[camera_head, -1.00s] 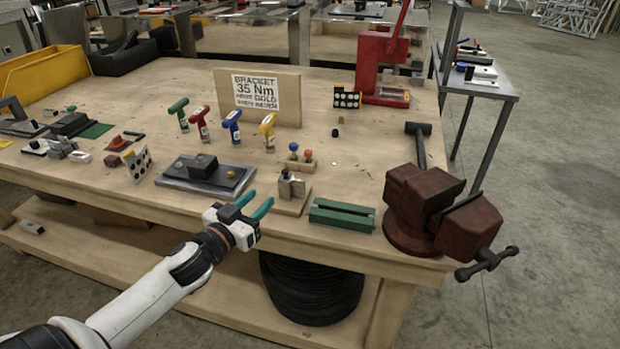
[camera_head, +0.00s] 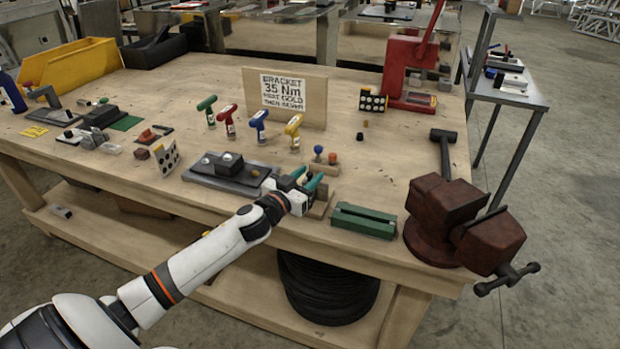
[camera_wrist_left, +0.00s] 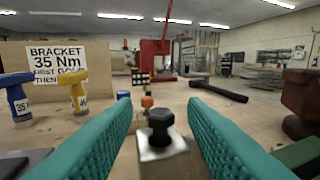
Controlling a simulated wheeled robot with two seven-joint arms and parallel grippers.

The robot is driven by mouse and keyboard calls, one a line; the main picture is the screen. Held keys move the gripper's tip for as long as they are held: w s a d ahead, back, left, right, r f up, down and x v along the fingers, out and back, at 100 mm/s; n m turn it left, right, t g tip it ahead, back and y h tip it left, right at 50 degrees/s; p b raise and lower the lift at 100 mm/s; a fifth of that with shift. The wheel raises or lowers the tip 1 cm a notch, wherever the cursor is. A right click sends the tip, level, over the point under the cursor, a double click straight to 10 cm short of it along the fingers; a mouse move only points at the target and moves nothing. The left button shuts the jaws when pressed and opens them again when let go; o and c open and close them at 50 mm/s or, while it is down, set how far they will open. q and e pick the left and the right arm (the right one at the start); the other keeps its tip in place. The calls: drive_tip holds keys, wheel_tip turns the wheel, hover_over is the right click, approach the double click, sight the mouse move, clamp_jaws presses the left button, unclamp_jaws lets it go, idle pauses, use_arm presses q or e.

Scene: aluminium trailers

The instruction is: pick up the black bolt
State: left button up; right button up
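The black bolt (camera_wrist_left: 160,124) stands upright, hex head up, in a metal block (camera_wrist_left: 162,155) in the left wrist view. In the head view my left gripper covers the bolt and most of its wooden base (camera_head: 322,207). My left gripper (camera_head: 308,177) is open, with teal fingers, at the front of the workbench. In the left wrist view the two fingers (camera_wrist_left: 160,108) spread to either side of the bolt, with gaps between them and it. Nothing is held. My right gripper is not in view.
A green block (camera_head: 363,220) and a dark red vise (camera_head: 445,215) stand to the right. A dark plate (camera_head: 228,172) lies left of the gripper. Colored-handled tools (camera_head: 260,125) stand behind, before the bracket sign (camera_head: 285,95). The bench (camera_head: 380,170) is clear behind the green block.

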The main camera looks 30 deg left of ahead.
use_arm(q)
drive_tip(key=shift+w, duration=0.55)
drive_tip(key=shift+s, duration=0.1)
clamp_jaws()
